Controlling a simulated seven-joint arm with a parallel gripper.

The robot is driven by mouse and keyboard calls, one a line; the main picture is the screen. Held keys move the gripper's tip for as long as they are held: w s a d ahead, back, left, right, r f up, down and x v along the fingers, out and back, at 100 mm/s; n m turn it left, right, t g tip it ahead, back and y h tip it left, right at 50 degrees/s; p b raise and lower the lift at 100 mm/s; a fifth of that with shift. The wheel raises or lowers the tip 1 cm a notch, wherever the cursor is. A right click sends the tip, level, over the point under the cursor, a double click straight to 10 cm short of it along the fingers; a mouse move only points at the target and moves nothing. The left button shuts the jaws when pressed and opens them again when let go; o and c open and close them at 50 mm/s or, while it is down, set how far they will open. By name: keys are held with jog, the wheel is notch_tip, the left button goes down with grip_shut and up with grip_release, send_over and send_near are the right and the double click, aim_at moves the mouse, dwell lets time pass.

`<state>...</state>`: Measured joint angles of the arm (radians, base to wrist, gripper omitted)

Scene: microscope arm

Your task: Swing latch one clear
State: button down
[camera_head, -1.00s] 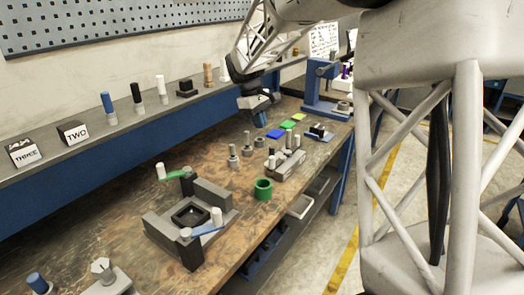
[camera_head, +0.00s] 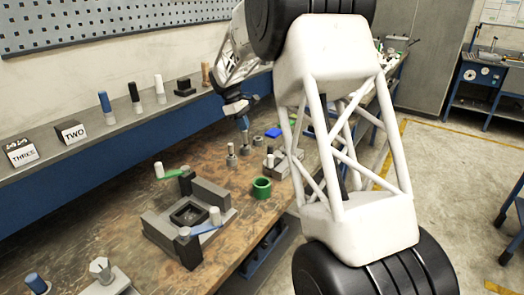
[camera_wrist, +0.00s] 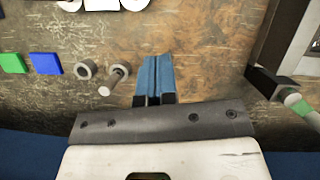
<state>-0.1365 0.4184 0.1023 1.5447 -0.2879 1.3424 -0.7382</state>
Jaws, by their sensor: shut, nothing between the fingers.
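A dark fixture (camera_head: 157,233) with a square recess stands on the bench. A green latch arm (camera_head: 175,173) with a pale upright knob (camera_head: 159,169) sits at its back corner. A blue latch arm (camera_head: 207,229) with a pale knob (camera_head: 215,214) sits at its front. I cannot tell which latch is number one. My gripper (camera_head: 244,127) is beyond the fixture, apart from both latches, above small posts. In the wrist view my blue fingers (camera_wrist: 154,75) are together and empty. The green latch's pale knob (camera_wrist: 292,97) shows at the right edge there.
Metal posts (camera_head: 231,156) stand below my gripper. A blue pad (camera_wrist: 46,63) and a green pad (camera_wrist: 12,63) lie at left in the wrist view. Bench in front of the shelf (camera_head: 100,200) is clear.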

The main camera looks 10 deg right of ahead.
jog(key=shift+w+f, duration=0.1)
jog(key=shift+f, duration=0.15)
dwell(0.3)
jog(key=s+d+f, duration=0.4)
jog(key=d+f, duration=0.2)
jog(key=f, duration=0.3)
jog(key=shift+s+d, duration=0.15)
jog(key=shift+d, duration=0.05)
dwell(0.3)
